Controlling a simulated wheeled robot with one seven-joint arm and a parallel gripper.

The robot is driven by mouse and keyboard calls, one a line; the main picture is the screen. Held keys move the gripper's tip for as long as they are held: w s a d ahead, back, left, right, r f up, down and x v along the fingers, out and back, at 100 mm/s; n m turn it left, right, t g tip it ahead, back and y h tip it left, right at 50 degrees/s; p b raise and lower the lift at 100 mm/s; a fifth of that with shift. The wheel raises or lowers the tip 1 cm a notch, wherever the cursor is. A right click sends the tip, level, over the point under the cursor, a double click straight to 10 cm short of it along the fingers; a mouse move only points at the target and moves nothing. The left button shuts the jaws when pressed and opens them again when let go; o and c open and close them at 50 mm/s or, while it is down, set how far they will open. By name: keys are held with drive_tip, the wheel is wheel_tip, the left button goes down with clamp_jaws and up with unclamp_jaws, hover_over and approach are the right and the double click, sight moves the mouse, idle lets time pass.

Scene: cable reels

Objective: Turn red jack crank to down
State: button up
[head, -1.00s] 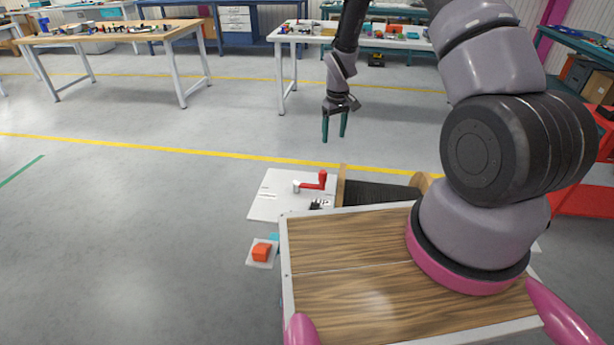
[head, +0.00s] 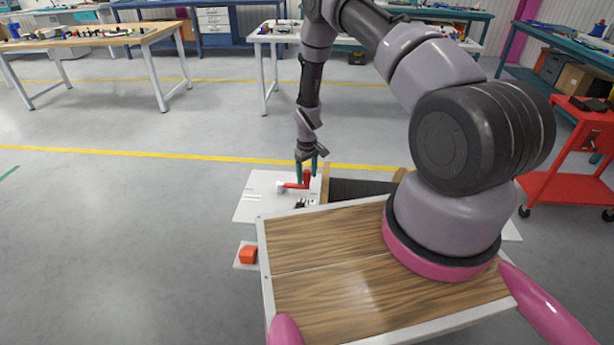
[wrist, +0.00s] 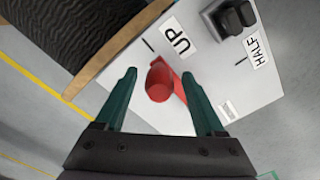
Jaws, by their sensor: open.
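The red jack crank (head: 293,185) sits on a white panel (head: 250,207) beyond my wooden top. Its arm runs from a pale hub at the left to an upright red knob at the right. In the wrist view the red knob (wrist: 159,82) stands between the two teal fingers of my gripper (wrist: 160,95), apart from both. The gripper (head: 307,170) is open and reaches down over the knob. An "UP" label (wrist: 176,41) lies just beyond the knob and a "HALF" label (wrist: 257,52) to the right. The hub is not clear in the wrist view.
A cable reel (head: 360,188) with a wooden flange stands right beside the panel. The floor to the left is clear.

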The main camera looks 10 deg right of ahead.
drive_tip(key=shift+f, duration=0.25)
clamp_jaws()
idle(1.4)
